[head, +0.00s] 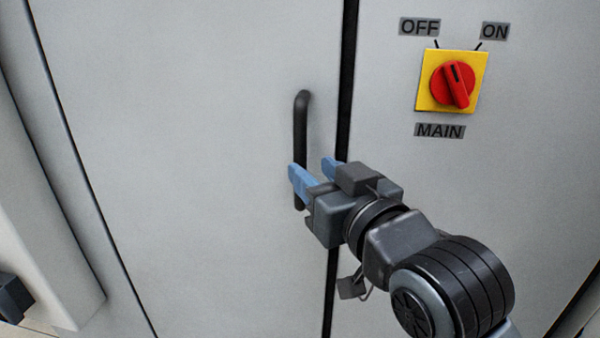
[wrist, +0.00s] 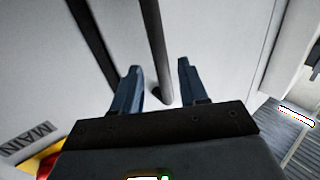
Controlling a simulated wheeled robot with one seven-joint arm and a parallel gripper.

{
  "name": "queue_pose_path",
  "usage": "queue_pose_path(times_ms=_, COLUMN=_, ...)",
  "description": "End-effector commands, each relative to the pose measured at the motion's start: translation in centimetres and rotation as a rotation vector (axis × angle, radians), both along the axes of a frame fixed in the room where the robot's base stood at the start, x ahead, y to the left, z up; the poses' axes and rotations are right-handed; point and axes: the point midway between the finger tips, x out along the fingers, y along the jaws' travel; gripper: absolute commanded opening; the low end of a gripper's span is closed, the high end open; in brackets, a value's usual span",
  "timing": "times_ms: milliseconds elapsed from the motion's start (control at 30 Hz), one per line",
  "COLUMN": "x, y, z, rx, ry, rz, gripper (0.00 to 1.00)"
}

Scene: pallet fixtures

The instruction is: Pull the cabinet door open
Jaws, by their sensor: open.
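The pale grey cabinet door (head: 190,150) fills the left and middle of the head view and looks flush with the panel on its right. Its black vertical bar handle (head: 300,120) stands near the door's right edge. My gripper (head: 314,170) is open at the lower part of the handle, with its blue fingers pointing at the door. In the wrist view, the handle (wrist: 153,45) runs down between the two spread fingers (wrist: 158,85), with clear gaps on both sides. The handle's lower end is partly hidden by my gripper in the head view.
A red rotary switch on a yellow plate (head: 423,92), labelled MAIN, OFF and ON, sits on the right panel (head: 540,160). A dark vertical gap (head: 345,80) separates door and panel. A pale block-like structure (head: 40,240) stands at the far left.

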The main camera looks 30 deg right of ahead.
Motion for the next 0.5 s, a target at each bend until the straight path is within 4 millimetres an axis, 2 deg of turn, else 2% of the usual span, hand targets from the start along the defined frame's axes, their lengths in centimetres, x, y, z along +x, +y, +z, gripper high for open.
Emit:
queue_pose_path(times_ms=233, x=3.7, y=-0.1, z=0.1, rx=-0.001, ry=0.0, rz=0.001, gripper=0.43)
queue_pose_path(times_ms=500, x=5.3, y=-0.2, z=0.1, rx=0.0, ry=-0.001, rz=0.001, gripper=0.43)
